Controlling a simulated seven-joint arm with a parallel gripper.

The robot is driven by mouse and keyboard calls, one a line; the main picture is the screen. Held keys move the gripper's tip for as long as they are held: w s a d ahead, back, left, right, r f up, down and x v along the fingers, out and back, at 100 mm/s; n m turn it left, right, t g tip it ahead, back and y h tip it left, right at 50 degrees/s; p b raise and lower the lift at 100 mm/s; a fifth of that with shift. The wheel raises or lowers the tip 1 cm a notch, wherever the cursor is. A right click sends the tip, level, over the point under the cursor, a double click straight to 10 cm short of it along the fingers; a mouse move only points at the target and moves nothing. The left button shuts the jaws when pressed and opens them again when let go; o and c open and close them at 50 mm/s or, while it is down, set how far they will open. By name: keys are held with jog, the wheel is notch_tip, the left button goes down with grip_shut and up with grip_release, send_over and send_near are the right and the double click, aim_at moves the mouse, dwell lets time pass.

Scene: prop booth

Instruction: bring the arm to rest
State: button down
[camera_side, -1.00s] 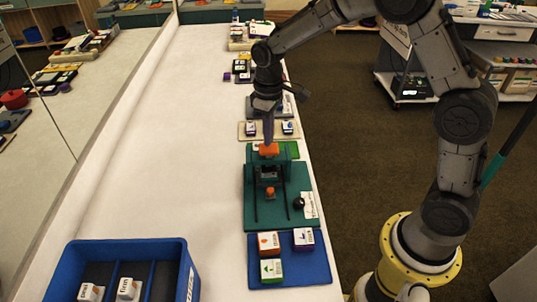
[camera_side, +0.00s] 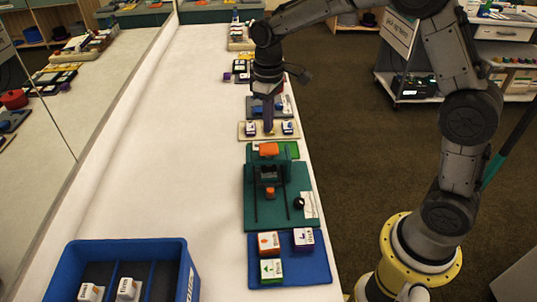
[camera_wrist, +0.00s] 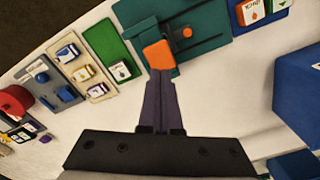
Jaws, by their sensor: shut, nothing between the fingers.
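My gripper (camera_side: 268,129) is shut and empty, pointing down over the row of trays along the table's right side. In the wrist view its fingers (camera_wrist: 160,78) are together, with the tips beside the orange top of a green press-like device (camera_wrist: 158,55). In the side view the tips appear above and behind that orange top (camera_side: 269,149), with a small gap. The device stands on a dark green board (camera_side: 285,212), with a smaller orange piece (camera_side: 270,192) low at its front.
A blue mat (camera_side: 318,270) holds three small boxes in front of the board. A blue bin (camera_side: 178,246) with boxes stands front left. The table's middle (camera_side: 160,150) is clear. A mirror lines the left side.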

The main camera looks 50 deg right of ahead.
jog(key=shift+r, duration=0.3)
jog(key=s+r+t, duration=0.4)
jog(key=s+r, duration=0.8)
jog(key=r, duration=0.2)
jog(key=s+f+m, duration=0.1)
jog(key=s+f, duration=0.1)
jog(key=s, duration=0.5)
jog(key=s+f+m+t, duration=0.1)
jog(key=s+f+m, duration=0.1)
jog(key=s, duration=0.5)
jog(key=shift+s+d+f+t, duration=0.15)
jog(key=shift+d+f+t, duration=0.15)
jog(key=shift+d+f, duration=0.25)
jog(key=shift+a, duration=0.1)
